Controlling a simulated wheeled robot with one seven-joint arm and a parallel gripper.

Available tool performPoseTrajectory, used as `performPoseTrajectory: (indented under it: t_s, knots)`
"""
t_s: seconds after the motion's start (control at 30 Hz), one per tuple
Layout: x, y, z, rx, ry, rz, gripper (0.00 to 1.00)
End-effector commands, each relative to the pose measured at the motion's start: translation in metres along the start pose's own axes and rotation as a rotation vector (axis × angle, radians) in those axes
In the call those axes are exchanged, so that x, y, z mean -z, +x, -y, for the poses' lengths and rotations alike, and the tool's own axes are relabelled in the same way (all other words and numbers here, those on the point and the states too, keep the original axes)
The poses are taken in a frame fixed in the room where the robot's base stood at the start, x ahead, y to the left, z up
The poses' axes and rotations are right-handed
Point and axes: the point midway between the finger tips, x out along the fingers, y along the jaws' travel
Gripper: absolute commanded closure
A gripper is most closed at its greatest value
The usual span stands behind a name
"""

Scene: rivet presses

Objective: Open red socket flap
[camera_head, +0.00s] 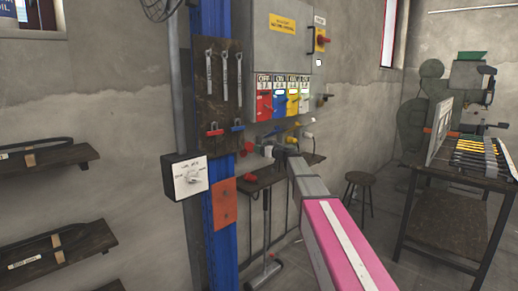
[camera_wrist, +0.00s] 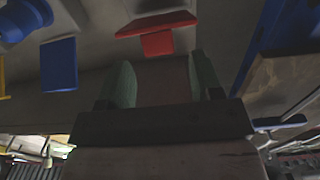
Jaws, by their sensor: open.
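The red socket (camera_head: 264,106) is the leftmost in a row of coloured sockets under the grey cabinet. In the wrist view, a red flap-like piece (camera_wrist: 158,43) shows at the top middle, below a wider red part (camera_wrist: 155,23). My gripper (camera_wrist: 160,68) is open, with its two greenish fingers apart and nothing seen between them. The red piece lies just beyond the fingertips, apart from them as far as I can tell. In the head view my arm reaches toward the area below the sockets; its fingers are not clearly visible there. The flap's exact angle is unclear.
The blue socket (camera_head: 279,104) is right beside the red one; a blue flap (camera_wrist: 58,65) shows left in the wrist view. A blue column (camera_head: 217,130) and a wrench board (camera_head: 222,85) stand left. A small shelf (camera_head: 262,181) is below.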

Motion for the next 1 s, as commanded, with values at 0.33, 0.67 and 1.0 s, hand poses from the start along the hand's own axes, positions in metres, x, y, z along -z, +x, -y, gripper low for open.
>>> performPoseTrajectory:
  t_s: [0.33,0.67,1.0]
  knots:
    - [0.000,0.021,0.000,0.000,0.000,0.001,0.40]
    - [0.000,0.021,0.000,0.000,0.000,0.001,1.00]
    - [0.010,0.022,0.000,0.005,-0.004,0.078,1.00]
